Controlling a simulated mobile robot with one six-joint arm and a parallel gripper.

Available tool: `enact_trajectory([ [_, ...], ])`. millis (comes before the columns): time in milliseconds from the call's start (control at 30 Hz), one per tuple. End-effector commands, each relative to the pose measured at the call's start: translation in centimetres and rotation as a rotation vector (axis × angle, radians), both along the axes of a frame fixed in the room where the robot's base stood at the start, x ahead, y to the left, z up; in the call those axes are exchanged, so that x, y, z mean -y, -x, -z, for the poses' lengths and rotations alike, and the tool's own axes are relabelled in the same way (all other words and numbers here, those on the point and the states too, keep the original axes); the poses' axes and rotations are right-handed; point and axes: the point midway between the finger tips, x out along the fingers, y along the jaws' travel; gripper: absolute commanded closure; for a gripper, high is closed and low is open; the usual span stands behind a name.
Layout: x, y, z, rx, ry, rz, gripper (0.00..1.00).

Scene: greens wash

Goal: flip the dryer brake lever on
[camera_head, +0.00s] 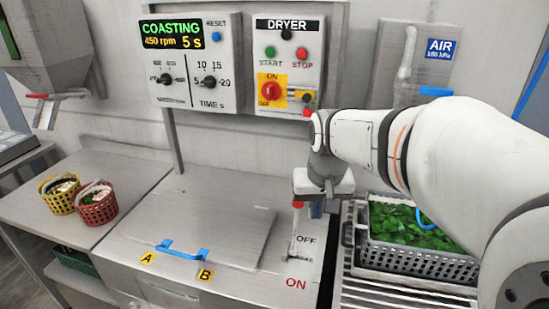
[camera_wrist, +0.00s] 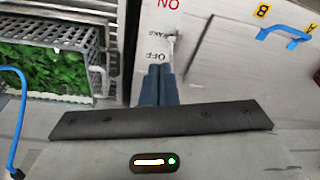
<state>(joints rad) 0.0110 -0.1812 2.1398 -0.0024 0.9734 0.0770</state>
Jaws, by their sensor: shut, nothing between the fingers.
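The brake lever (camera_head: 294,235) is a pale rod with a red knob, on the grey machine top beside the labels OFF, BRAKE and ON. Its knob end is at the far, OFF side, away from the ON label (camera_head: 296,283). My gripper (camera_head: 316,209) is shut and empty, its blue fingers just right of the knob in the head view; contact cannot be told. In the wrist view the shut fingers (camera_wrist: 158,86) point at the OFF label, and part of the lever (camera_wrist: 172,45) shows just beyond their tips; its knob is hidden there.
The display (camera_head: 171,35) reads COASTING, 450 rpm, 5 s. A dryer panel (camera_head: 288,60) hangs above. The closed lid (camera_head: 200,225) with a blue handle (camera_head: 182,250) lies left. A grey crate of greens (camera_head: 420,262) stands right. Two small baskets (camera_head: 97,208) sit far left.

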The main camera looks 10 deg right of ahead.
Motion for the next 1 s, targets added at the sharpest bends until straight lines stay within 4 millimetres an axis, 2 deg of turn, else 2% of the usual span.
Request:
enact_trajectory([
  [33,0.1,-2.0,-0.4,-0.008,-0.002,0.011,1.0],
  [300,0.6,-11.4,-1.1,-0.033,-0.013,0.077,1.0],
  [500,1.0,-17.1,-0.4,-0.049,-0.021,0.121,1.0],
  [700,1.2,-20.2,0.4,-0.056,-0.025,0.145,1.0],
  [1000,1.3,-20.9,0.6,-0.058,-0.025,0.152,1.0],
])
